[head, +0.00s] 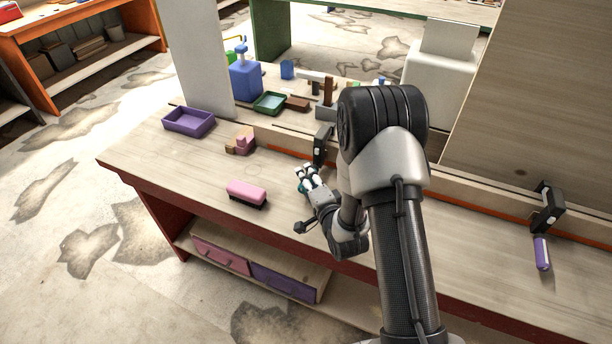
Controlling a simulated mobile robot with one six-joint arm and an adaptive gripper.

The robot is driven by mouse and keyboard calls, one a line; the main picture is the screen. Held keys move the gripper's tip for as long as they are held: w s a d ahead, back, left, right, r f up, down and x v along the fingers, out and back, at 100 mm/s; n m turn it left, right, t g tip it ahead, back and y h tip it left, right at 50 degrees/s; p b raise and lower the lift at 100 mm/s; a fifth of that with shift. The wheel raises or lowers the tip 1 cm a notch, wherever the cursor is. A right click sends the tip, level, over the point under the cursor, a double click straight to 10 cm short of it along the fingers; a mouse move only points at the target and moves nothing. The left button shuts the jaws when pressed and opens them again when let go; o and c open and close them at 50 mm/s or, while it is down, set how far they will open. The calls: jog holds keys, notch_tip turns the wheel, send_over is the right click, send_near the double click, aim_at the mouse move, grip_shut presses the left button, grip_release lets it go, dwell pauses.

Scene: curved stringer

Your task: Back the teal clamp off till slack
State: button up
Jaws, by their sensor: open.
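The teal clamp's dark body (321,145) stands at the orange-edged strip on the bench, left of my arm. A small patch of its teal handle (301,188) shows beside my gripper; the rest of the handle is hidden behind the fingers. My gripper (306,172) is open, just below the clamp body in the picture and at the handle. I cannot tell whether the fingers touch the handle. The clamp's screw and its contact with the workpiece are too small and covered to judge.
A second clamp (547,208) with a purple handle (542,253) is at the right. A pink brush (246,193), pink and tan blocks (241,142) and a purple tray (188,121) lie to the left. A blue bottle (245,80) and green tray (269,104) stand behind.

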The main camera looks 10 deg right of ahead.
jog(key=shift+s, duration=0.1)
jog(key=shift+c, duration=0.6)
grip_shut()
